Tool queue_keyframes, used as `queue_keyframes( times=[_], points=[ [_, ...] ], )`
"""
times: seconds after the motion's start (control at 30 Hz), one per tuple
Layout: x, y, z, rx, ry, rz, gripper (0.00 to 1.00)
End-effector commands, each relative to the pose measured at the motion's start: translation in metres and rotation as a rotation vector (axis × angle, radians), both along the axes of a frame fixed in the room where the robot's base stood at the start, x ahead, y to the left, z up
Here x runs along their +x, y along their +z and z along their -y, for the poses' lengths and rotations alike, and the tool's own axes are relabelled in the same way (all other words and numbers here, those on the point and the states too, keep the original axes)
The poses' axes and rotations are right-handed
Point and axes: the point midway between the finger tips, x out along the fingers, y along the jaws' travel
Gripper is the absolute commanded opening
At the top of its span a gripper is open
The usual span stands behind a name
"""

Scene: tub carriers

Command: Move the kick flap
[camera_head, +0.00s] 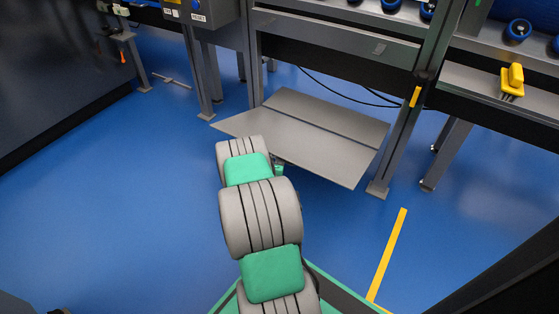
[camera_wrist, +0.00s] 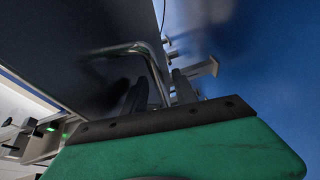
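The kick flap (camera_head: 319,142) is a wide grey sheet low in the machine frame in the head view, sticking out above the blue floor. A narrower grey strip lies along its back. In the wrist view a large dark panel, probably the flap, fills the upper left, with a bent metal bar (camera_wrist: 124,48) on it. My gripper (camera_head: 279,168) is at the flap's front edge in the head view, mostly hidden by my arm. In the wrist view its two dark fingers (camera_wrist: 160,91) stand apart with the bar's end between them; contact is unclear.
A frame post (camera_head: 395,150) stands just right of the flap, and another post (camera_head: 250,55) stands to its left. Dark cables (camera_head: 345,95) hang behind it. A yellow line (camera_head: 388,254) marks the floor at right. The blue floor at left is open.

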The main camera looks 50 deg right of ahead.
Motion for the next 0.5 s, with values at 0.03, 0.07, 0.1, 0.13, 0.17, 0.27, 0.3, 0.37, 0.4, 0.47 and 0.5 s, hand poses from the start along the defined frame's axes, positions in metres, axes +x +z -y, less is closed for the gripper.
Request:
queue_keyframes(
  times=[0.03,0.07,0.1,0.13,0.17,0.27,0.3,0.37,0.4,0.47,0.5],
  points=[
    [0.0011,-0.0008,0.0023,0.0,0.0,-0.001,0.34],
    [0.0016,-0.0008,0.0028,0.0,0.001,-0.001,0.34],
    [0.002,-0.0008,0.0029,0.0,0.001,-0.001,0.34],
    [0.0022,-0.0007,0.0027,0.0,0.002,-0.001,0.34],
    [0.0023,-0.0005,0.0026,0.0,0.002,-0.001,0.34],
    [0.0026,-0.0003,0.0023,0.0,0.002,-0.001,0.34],
    [0.0026,-0.0003,0.0023,0.0,0.003,0.0,0.31],
    [0.0026,-0.0003,0.0021,0.0,0.003,0.0,0.26],
    [0.0027,-0.0003,0.0021,0.0,0.003,0.0,0.23],
    [0.0026,-0.0001,0.002,0.0,0.003,0.0,0.18],
    [0.0026,-0.0001,0.002,0.0,0.003,0.0,0.15]
  ],
)
